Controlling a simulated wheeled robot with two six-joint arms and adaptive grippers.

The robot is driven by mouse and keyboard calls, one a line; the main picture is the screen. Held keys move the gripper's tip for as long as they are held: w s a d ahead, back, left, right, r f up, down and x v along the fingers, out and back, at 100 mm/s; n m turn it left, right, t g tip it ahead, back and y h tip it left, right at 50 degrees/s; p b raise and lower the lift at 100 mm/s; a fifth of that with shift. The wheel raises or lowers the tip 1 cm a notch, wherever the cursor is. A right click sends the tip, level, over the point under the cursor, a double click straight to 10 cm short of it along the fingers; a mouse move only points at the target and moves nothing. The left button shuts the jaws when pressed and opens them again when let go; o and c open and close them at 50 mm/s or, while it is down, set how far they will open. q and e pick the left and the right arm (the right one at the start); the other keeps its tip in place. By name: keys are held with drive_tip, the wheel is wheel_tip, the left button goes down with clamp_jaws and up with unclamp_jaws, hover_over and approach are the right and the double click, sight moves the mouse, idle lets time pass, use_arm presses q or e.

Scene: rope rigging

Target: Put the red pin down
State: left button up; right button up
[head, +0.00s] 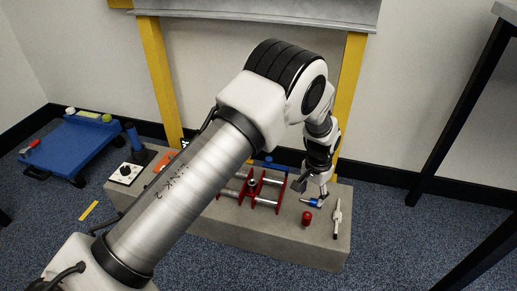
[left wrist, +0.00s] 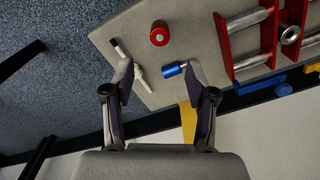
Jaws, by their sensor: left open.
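The red pin (head: 306,218) is a short red cylinder standing on the grey bench block (head: 290,249), near its right end. It also shows in the left wrist view (left wrist: 159,34), seen from above, with nothing touching it. My left gripper (head: 311,189) is open and empty above the block, on the far side of the red pin. In the left wrist view its two fingers (left wrist: 160,77) are spread wide, and the red pin lies beyond the fingertips. My right gripper is in neither view.
A blue pin (head: 312,203) with a metal end lies near my left fingertips. A pale slim tool (head: 337,219) lies right of the red pin. A red frame with metal bars (head: 266,190) stands left of it. A blue cart (head: 70,145) stands on the carpet far left.

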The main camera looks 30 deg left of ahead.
use_arm(q)
drive_tip(key=s+a+f+n, duration=0.1)
drive_tip(key=s+a+f, duration=0.1)
drive_tip(key=s+f, duration=0.45)
drive_tip(key=s+a+f, duration=0.3)
drive_tip(key=s+f, duration=0.1)
drive_tip(key=s, duration=0.6)
drive_tip(key=s+a+f+n, duration=0.1)
drive_tip(key=s+a+f, duration=0.1)
drive_tip(key=s+f, duration=0.45)
drive_tip(key=s+r+n, duration=0.1)
drive_tip(key=s+r, duration=0.2)
drive_tip(key=s, duration=0.9)
drive_tip(key=shift+s+a+r, duration=0.15)
drive_tip(key=shift+a+r, duration=0.05)
drive_tip(key=shift+r, duration=0.1)
wheel_tip(320, 180, up, 42)
drive_tip(key=p, duration=4.2)
drive_tip(key=shift+r+p, duration=0.25)
drive_tip(key=shift+p, duration=0.1)
